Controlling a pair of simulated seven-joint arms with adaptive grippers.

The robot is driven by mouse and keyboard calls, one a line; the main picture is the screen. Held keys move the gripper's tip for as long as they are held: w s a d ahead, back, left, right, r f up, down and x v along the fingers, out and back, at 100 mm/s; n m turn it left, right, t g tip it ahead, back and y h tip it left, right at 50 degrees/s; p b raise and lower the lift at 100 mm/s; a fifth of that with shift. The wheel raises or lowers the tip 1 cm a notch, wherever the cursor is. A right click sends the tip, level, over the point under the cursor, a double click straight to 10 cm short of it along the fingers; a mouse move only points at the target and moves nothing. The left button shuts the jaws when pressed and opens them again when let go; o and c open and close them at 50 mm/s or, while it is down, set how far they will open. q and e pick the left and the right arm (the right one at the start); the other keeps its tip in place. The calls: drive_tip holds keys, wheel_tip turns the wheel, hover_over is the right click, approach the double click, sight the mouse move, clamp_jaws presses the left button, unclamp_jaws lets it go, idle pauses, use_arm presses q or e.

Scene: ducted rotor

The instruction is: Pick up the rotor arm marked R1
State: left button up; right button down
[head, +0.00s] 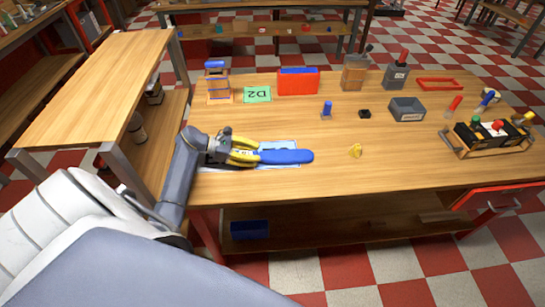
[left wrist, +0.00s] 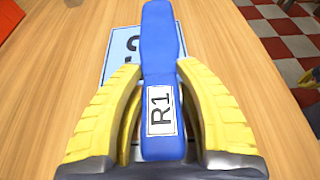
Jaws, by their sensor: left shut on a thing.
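The rotor arm marked R1 (left wrist: 162,85) is a long blue bar with a white R1 label near its lower end in the left wrist view. In the head view the blue rotor arm (head: 288,156) points right from my left gripper (head: 245,152). My left gripper's yellow fingers (left wrist: 163,110) are shut on the rotor arm, one on each side of it. A light blue marked card (left wrist: 118,58) lies on the table beneath, partly hidden by the rotor arm. I cannot tell how far the rotor arm is above the card. My right gripper is not in view.
On the wooden table (head: 330,180) are a small yellow part (head: 355,150), a blue peg (head: 327,109), a grey bin (head: 407,109) and a green D2 card (head: 257,95). A black tool tray (head: 490,137) stands at the right. The front middle of the table is clear.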

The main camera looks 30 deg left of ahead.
use_arm(q)
clamp_jaws()
drive_tip(key=shift+r, duration=0.1)
